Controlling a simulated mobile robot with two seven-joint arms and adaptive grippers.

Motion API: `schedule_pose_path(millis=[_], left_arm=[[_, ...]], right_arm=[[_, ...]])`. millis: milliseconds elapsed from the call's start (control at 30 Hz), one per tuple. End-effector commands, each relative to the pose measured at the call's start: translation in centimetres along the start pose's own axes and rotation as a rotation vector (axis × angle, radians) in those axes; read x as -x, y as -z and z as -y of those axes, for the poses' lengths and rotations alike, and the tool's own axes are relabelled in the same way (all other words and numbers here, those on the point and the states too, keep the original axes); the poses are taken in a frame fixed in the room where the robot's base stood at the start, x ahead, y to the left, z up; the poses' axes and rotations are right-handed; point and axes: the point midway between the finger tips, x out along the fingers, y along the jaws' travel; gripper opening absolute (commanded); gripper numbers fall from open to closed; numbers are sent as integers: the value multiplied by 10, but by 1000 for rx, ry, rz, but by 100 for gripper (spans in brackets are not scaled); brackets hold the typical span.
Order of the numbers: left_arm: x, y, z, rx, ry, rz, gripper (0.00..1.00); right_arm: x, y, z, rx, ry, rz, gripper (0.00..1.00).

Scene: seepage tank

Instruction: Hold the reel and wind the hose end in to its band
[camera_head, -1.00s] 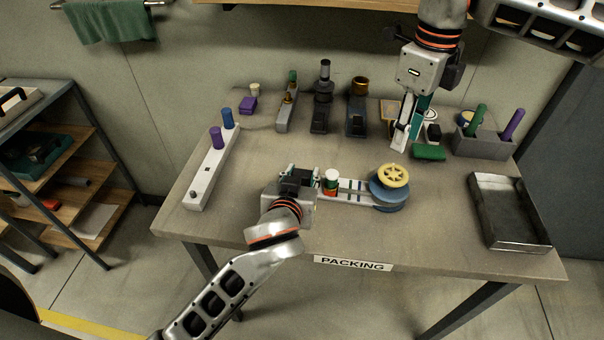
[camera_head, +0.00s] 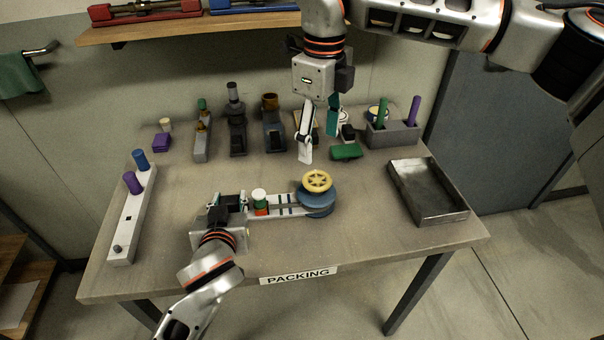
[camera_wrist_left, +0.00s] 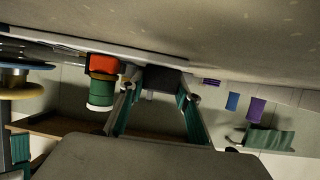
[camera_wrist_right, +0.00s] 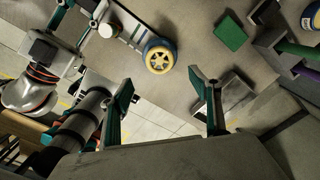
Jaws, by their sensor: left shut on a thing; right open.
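The reel (camera_head: 317,197) is a blue drum with a yellow spoked wheel (camera_head: 317,181) on top, at the right end of a pale bar (camera_head: 280,206) on the bench. Dark bands cross the bar, and a small red, green and white fitting (camera_head: 260,201) stands near its left end. My left gripper (camera_head: 228,201) is shut on the bar's left end, a dark block (camera_wrist_left: 160,80) in the left wrist view. My right gripper (camera_head: 319,146) is open and empty, above and behind the reel. The yellow wheel shows in the right wrist view (camera_wrist_right: 158,57). I cannot make out the hose end.
A green block (camera_head: 346,151) lies behind the reel. A grey holder (camera_head: 393,135) with green and purple rods and a metal tray (camera_head: 429,190) are at right. A white bar (camera_head: 130,225) with pegs lies at left. Several fixtures (camera_head: 237,130) line the back. The front right is clear.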

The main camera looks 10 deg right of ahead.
Motion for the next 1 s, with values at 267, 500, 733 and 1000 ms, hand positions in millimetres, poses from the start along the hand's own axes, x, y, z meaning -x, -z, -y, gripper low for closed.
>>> schedule_pose_path(millis=[267, 500, 733, 1000], left_arm=[[0, 0, 0, -1, 1, 0, 0], [0, 0, 0, -1, 1, 0, 0], [0, 0, 0, -1, 1, 0, 0], [0, 0, 0, -1, 1, 0, 0]], right_arm=[[8, 0, 2, -459, 2, 1, 63], [15, -1, 3, -906, 2, 2, 63], [21, -1, 4, -1287, 1, 2, 63], [24, 0, 4, -1511, 0, 1, 63]])
